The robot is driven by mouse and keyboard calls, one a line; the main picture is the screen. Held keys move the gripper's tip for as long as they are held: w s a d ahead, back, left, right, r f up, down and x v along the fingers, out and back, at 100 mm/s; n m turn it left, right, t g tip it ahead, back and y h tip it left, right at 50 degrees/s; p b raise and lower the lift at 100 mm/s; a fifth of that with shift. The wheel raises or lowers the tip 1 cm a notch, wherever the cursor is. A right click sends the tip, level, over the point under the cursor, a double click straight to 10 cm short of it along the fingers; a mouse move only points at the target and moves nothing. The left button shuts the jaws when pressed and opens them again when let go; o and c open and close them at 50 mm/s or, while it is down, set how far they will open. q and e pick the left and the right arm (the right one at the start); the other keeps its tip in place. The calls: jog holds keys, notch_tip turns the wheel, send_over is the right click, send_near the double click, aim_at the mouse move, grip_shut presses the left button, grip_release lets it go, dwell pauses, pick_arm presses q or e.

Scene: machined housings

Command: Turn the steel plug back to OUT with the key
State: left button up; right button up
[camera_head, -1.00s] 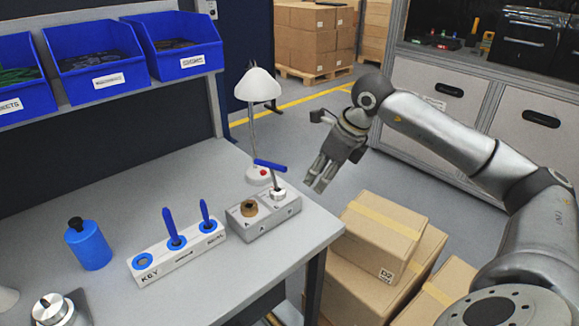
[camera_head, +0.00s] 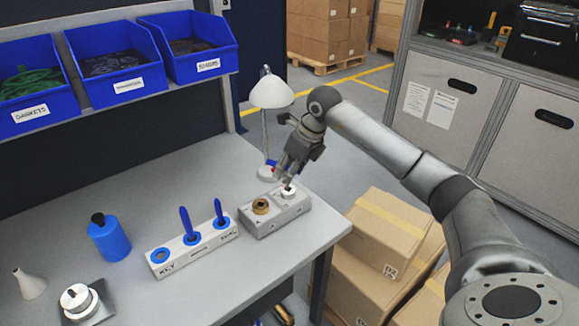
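The grey metal housing (camera_head: 275,220) sits near the right edge of the bench. A brass plug (camera_head: 261,206) is on its left and the steel plug (camera_head: 288,191) on its right. The key stands in the steel plug; a bit of its blue handle (camera_head: 271,164) shows left of my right gripper's fingers. My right gripper (camera_head: 287,176) is at the key's handle above the steel plug, and its fingers hide most of the key. I cannot tell whether they are closed on it. Any OUT mark is too small to read. My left gripper is not in view.
A white rack (camera_head: 195,245) holds two blue-handled tools; its KEY hole (camera_head: 160,256) is empty. A white lamp (camera_head: 270,92) stands close behind my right gripper. A blue bottle (camera_head: 109,242) is at left. Cardboard boxes (camera_head: 390,225) stand beside the bench.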

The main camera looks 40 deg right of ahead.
jog(key=shift+w+f, duration=0.1)
jog(key=shift+f, duration=0.1)
grip_shut()
jog(key=shift+n+y, duration=0.5)
jog(key=shift+n, duration=0.8)
jog(key=shift+a, duration=0.1)
jog(key=shift+a+n+g+y, duration=0.1)
jog(key=shift+n+g+y, duration=0.45)
jog(key=shift+n, duration=0.95)
